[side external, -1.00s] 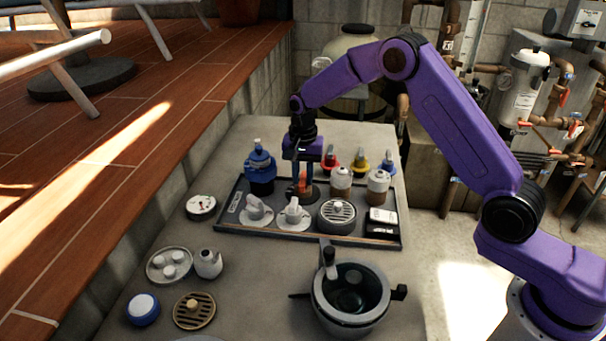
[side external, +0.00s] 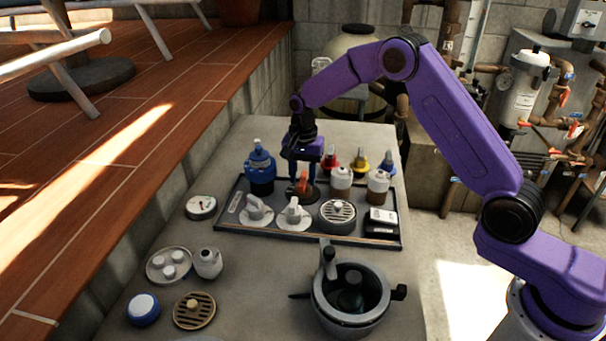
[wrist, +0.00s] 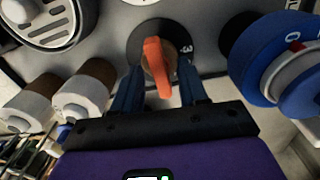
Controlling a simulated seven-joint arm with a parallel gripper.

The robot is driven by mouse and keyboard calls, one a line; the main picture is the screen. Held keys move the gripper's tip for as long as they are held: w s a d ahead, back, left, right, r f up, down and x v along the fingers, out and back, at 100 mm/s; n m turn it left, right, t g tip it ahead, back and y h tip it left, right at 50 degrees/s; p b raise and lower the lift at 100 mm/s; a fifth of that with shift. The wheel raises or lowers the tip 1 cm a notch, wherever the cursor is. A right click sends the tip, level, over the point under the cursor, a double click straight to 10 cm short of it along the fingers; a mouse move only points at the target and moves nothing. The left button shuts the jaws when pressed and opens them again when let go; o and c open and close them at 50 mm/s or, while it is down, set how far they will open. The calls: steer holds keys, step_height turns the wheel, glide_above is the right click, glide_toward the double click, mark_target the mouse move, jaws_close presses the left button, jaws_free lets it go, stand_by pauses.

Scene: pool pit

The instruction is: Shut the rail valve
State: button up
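The rail valve shows as an orange handle (side external: 303,182) on a dark round base at the back of the tray. In the wrist view the orange handle (wrist: 157,66) stands upright in the picture, on a black disc with white marks (wrist: 186,50). My gripper (side external: 304,184) points down over the valve. In the wrist view my gripper's (wrist: 160,86) two blue fingers are apart, one on each side of the handle. Gaps show between the fingers and the handle. The fingers partly hide the valve in the side view.
A blue-capped valve or bottle (side external: 260,170) stands close left of my gripper. White-topped bottles (side external: 341,178) stand close right. White-handled valves (side external: 294,211) and a round grille (side external: 338,213) sit in front in the tray (side external: 228,222). A grey pot (side external: 350,318) stands nearer.

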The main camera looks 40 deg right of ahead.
mark_target(303, 178)
step_height(303, 178, up, 17)
steer(key=shift+r, duration=0.2)
stand_by(0.5)
steer(key=s+a+n, duration=0.3)
steer(key=s+n, duration=0.3)
steer(key=s, duration=0.4)
steer(key=s+a+n, duration=0.2)
steer(key=s+n, duration=0.4)
steer(key=s, duration=0.4)
steer(key=s+d+f+n, duration=0.1)
steer(key=s+d+n, duration=0.2)
steer(key=s, duration=0.4)
steer(key=s+d+f+n, duration=0.2)
steer(key=s+d+n, duration=0.1)
steer(key=s, duration=0.4)
steer(key=s+d+f+n, duration=0.2)
steer(key=s+d+n, duration=0.1)
steer(key=s, duration=0.5)
steer(key=shift+f+n, duration=0.25)
steer(key=shift+n, duration=0.45)
